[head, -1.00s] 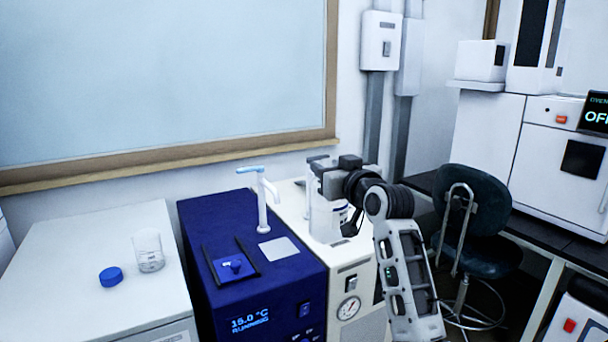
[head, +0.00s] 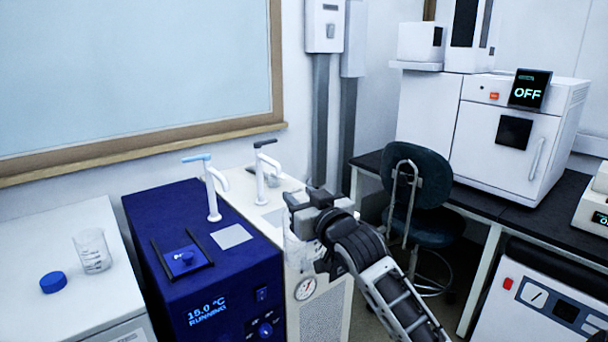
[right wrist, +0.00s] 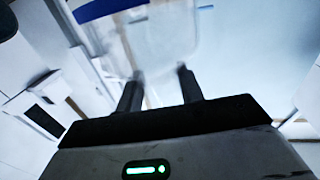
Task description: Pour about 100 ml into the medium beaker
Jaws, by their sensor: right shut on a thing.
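A clear beaker with graduation marks (head: 92,252) stands upright on the white cabinet at the left of the head view. It is the only beaker I see. My right gripper (head: 308,222) is shut on a clear bottle (head: 296,252) in front of the white unit. The gripper and arm hide much of the bottle in the head view. In the right wrist view the bottle (right wrist: 165,42) sits between the two fingers, with a blue and white label (right wrist: 100,8) at the top edge. Its liquid level cannot be told. My left gripper is not in view.
A blue screw cap (head: 53,282) lies beside the beaker. A blue chiller (head: 165,215) with a tap stands between the cabinet (head: 30,325) and the white unit (head: 325,308), which has a black-topped tap (head: 262,170). A chair (head: 418,185) stands at the right.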

